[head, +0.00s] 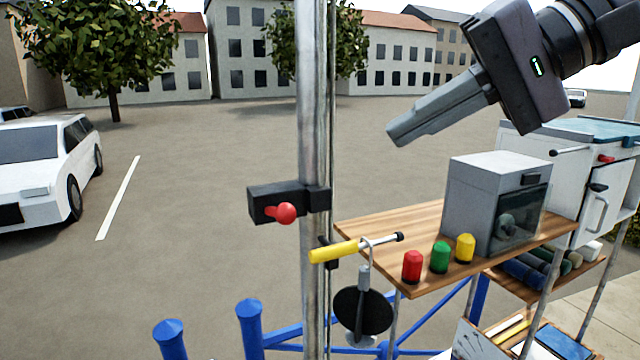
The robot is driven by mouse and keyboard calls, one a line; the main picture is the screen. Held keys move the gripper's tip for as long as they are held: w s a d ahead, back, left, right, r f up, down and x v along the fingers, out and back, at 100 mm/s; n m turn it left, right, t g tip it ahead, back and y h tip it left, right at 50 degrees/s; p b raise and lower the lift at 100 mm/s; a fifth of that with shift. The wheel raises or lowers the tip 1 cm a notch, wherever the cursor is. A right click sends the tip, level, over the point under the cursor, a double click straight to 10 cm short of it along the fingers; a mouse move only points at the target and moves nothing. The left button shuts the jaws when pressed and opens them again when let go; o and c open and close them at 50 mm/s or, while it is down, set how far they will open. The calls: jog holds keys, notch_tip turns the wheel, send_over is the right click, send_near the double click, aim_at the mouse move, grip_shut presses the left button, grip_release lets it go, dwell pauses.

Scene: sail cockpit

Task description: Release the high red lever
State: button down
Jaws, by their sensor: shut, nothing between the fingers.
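The high red lever (282,213) has a round red knob and a short red arm. It sits on a black block (262,203) clamped to the tall metal pole, left of centre in the head view. The lever points roughly to the right, with the knob towards me. My gripper (392,136) comes in from the upper right, above the wooden shelf. Its fingers are shut and empty, pointing down and left. It is up and to the right of the lever, clear of it and of the pole.
The metal pole (313,120) stands upright beside the lever. Below it, a yellow handle (334,251) sticks out, with a hanging black disc (362,314). The wooden shelf (400,222) holds red, green and yellow pieces and a grey box (478,195). The space left of the pole is open.

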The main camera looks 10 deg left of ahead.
send_near(277, 211)
jog(key=w+a+f, duration=0.2)
jog(key=w, duration=0.3)
jog(key=shift+s+a+f+b, duration=0.3)
jog(key=shift+s+a+f, duration=0.35)
jog(key=shift+a+f, duration=0.15)
